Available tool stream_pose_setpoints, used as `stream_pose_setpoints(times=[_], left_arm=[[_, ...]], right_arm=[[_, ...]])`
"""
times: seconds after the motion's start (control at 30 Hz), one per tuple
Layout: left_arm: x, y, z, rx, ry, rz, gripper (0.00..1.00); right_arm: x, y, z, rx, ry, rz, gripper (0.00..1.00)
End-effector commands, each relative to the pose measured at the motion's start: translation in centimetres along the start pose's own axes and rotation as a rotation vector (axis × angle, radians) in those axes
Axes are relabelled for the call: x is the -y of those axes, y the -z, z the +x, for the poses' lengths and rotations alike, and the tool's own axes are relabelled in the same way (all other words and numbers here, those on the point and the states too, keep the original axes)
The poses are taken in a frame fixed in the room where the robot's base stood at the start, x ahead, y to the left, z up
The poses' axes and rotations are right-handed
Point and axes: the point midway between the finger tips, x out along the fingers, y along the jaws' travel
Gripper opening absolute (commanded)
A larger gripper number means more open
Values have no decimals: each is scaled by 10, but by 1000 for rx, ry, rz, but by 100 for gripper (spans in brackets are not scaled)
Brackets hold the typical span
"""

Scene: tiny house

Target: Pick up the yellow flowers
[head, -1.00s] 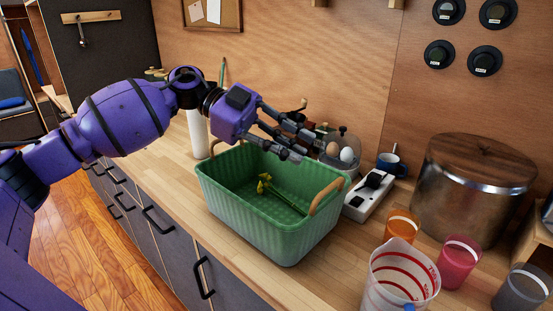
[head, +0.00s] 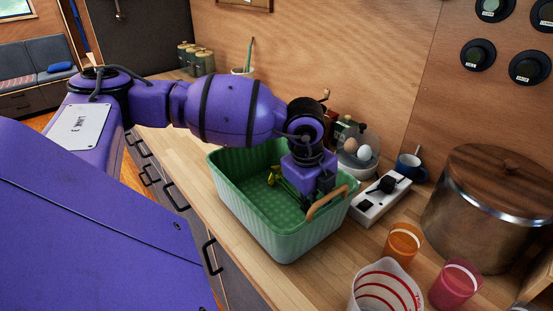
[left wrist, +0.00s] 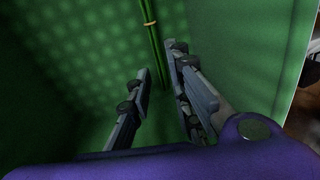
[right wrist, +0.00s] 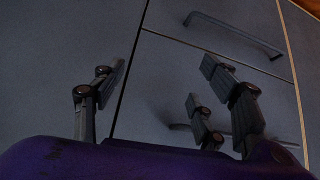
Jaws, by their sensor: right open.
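The yellow flowers (head: 271,178) lie inside the green basket (head: 240,218) on the counter, with their stems partly hidden behind my left gripper (head: 303,200). That gripper reaches down into the basket from above. In the left wrist view its fingers (left wrist: 161,66) are spread apart and empty. The green stems with a tan band (left wrist: 151,24) run down to between the fingertips, and I cannot tell whether they touch. The blossoms are out of the left wrist view. My right gripper (right wrist: 165,78) is open and empty, in front of grey drawer fronts.
A power strip (head: 378,203), a blue mug (head: 410,167) and an egg holder (head: 358,160) stand beside the basket. A large pot (head: 487,215), coloured cups (head: 402,243) and a measuring jug (head: 385,290) stand to the right. The basket's wooden handle (head: 327,203) is close to my left gripper.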

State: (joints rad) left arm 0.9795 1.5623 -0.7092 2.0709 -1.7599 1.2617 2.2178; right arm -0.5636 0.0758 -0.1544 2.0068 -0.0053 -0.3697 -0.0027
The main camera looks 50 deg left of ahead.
Motion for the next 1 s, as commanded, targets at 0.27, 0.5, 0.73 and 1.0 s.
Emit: stream_pose_setpoints(times=[0.27, 0.5, 0.73, 1.0], left_arm=[[0, 0, 23, -2, 1, -1, 19], [0, 0, 23, -2, 0, -1, 10], [0, 0, 23, -2, 1, -1, 0], [1, 0, 20, -1, 1, -2, 0]], right_arm=[[0, 2, -1, -2, 0, 2, 66], [0, 2, -1, -2, 0, 2, 66], [0, 2, -1, -2, 0, 2, 66], [0, 1, -1, -1, 0, 2, 66]])
